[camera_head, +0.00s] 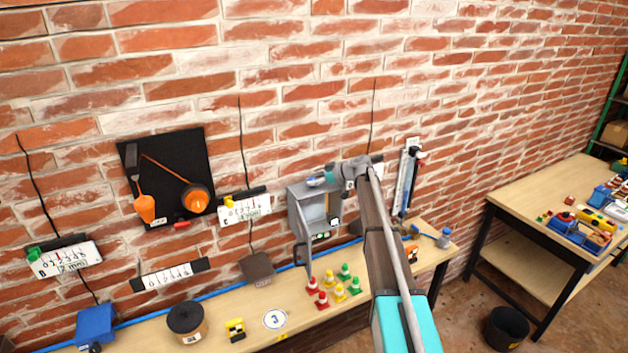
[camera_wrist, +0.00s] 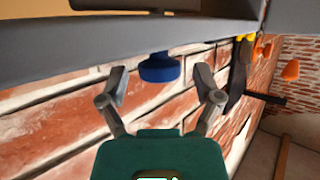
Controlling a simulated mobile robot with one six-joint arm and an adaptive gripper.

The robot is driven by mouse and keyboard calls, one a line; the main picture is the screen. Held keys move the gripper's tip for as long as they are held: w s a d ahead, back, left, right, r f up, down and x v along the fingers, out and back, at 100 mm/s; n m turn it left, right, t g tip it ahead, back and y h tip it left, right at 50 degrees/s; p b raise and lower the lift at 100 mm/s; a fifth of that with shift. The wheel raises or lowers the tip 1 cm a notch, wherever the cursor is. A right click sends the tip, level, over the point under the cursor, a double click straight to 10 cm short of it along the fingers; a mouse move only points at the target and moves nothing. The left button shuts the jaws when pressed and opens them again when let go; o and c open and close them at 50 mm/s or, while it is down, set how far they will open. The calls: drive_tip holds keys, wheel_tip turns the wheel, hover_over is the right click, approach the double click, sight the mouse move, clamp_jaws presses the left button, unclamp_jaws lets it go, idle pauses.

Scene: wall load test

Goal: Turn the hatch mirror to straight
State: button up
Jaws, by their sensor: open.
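A grey wall box (camera_head: 297,216) hangs on the brick wall with its door (camera_head: 304,250) swung open. I take it for the hatch; I cannot make out its mirror for sure. The knob is by a grey edge (camera_wrist: 60,53) of what looks like the box. I cannot tell whether the fingers touch it.
A wooden bench (camera_head: 215,315) runs below, with red, yellow and green cones (camera_head: 340,293), a dark-lidded tub (camera_head: 187,320) and a blue box (camera_head: 95,325). A black tool board (camera_head: 167,172) and scale strips (camera_head: 245,207) are on the wall. A second table (camera_head: 540,205) stands right.

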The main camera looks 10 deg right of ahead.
drive_tip(key=shift+s+m+t, duration=0.1)
drive_tip(key=shift+m+t, duration=0.3)
drive_tip(key=shift+t, duration=0.1)
